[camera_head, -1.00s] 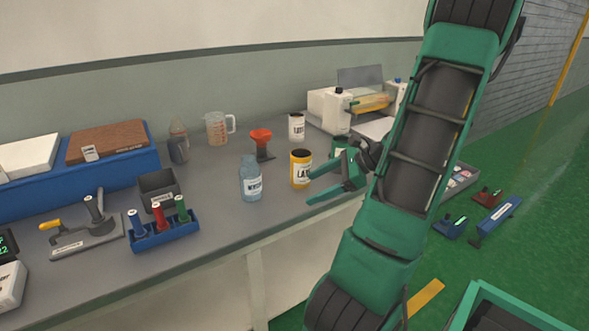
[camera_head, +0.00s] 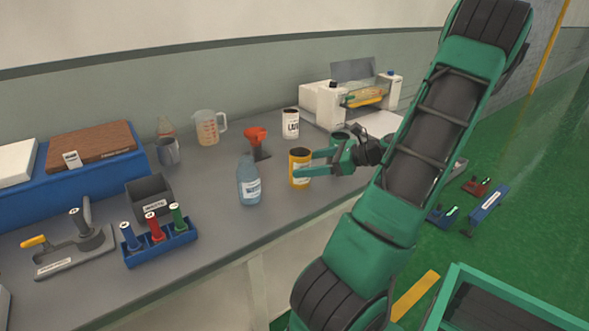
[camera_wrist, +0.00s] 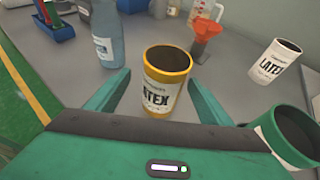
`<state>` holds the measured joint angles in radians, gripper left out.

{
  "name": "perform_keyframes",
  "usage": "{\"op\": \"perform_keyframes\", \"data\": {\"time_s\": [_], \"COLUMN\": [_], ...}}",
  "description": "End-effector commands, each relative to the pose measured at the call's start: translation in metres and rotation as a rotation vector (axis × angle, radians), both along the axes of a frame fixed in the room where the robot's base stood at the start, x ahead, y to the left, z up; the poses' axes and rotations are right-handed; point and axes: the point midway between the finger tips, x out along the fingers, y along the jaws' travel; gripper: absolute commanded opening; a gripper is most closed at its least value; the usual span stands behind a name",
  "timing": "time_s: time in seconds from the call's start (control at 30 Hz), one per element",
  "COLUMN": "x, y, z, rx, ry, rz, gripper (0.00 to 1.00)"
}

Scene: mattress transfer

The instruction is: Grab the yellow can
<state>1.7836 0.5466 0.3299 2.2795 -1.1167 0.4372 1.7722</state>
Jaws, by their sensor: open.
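The yellow can (camera_head: 299,157), with a white label and an open dark top, stands upright on the grey workbench (camera_head: 225,220). In the wrist view the yellow can (camera_wrist: 166,82) stands ahead of my gripper, between the lines of its two fingers, with its label reading "LATEX". My gripper (camera_head: 302,164) is open and reaches in from the right, with its fingertips at the can; whether they touch it I cannot tell. The two green fingers also show in the wrist view (camera_wrist: 160,86), spread apart with nothing clamped between them.
A blue bottle (camera_head: 249,182) stands just left of the can. A red funnel on a stand (camera_head: 258,142) and a white can (camera_head: 291,123) are behind it. A green can (camera_wrist: 290,135) is close on the right in the wrist view. A blue rack (camera_head: 160,243) lies farther left.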

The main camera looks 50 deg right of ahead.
Motion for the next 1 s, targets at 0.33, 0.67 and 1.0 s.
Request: {"op": "perform_keyframes", "data": {"time_s": [0.33,0.67,1.0], "x": [0.026,0.063,0.069], "y": [0.008,0.017,0.019], "z": [-0.012,-0.028,-0.031], "rx": [0.000,-0.001,-0.001], "ry": [-0.001,0.000,-0.001], "rz": [-0.002,-0.002,-0.004], "gripper": [0.74,0.74,0.74]}}
